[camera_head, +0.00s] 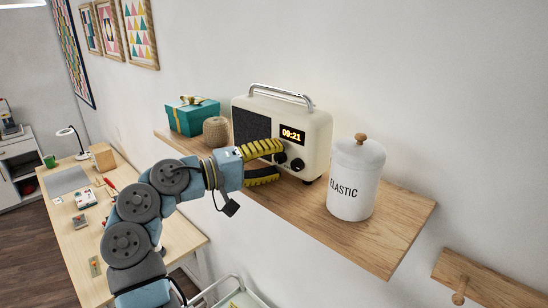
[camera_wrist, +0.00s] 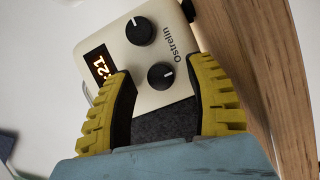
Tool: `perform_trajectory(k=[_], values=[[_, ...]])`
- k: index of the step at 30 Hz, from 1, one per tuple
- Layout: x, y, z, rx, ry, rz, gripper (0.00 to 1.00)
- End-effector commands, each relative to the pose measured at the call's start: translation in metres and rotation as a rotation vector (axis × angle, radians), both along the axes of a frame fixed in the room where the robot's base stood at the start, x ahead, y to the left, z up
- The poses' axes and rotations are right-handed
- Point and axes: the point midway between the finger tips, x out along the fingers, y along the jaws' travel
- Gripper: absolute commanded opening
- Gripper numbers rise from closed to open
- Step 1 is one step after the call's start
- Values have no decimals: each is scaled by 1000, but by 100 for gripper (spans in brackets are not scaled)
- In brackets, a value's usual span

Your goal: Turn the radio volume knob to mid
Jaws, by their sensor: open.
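The cream radio (camera_head: 310,126) stands on a wooden wall shelf, with a dark speaker cloth, an orange clock display (camera_head: 292,135) and two black knobs. In the head view one knob (camera_head: 297,164) shows clearly, and the other (camera_head: 280,157) is close to the fingers. Which one is volume cannot be read. My gripper (camera_head: 277,160) has yellow ribbed fingers, spread and empty, in front of the radio. In the wrist view the lower knob lies between the fingertips (camera_wrist: 160,74); contact cannot be told.
A white ELASTIC canister (camera_head: 356,182) stands on the shelf (camera_head: 390,235) right of the radio. A twine spool (camera_head: 216,131) and a teal gift box (camera_head: 190,118) stand to its left. The wall is behind. A desk (camera_head: 180,240) is below left.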

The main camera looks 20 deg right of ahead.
Motion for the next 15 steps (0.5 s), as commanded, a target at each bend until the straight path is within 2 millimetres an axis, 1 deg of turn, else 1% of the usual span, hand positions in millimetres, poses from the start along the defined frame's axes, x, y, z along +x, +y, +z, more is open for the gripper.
perform_trajectory(k=[7,8,9,11,12,13,15], values=[[0,-1,0,0,0,0,55],[0,-1,0,0,0,0,49],[0,-1,0,0,0,0,38],[0,0,0,0,0,0,21],[0,0,0,0,0,0,9],[0,0,0,0,0,0,0],[0,-1,0,0,0,-1,0]])
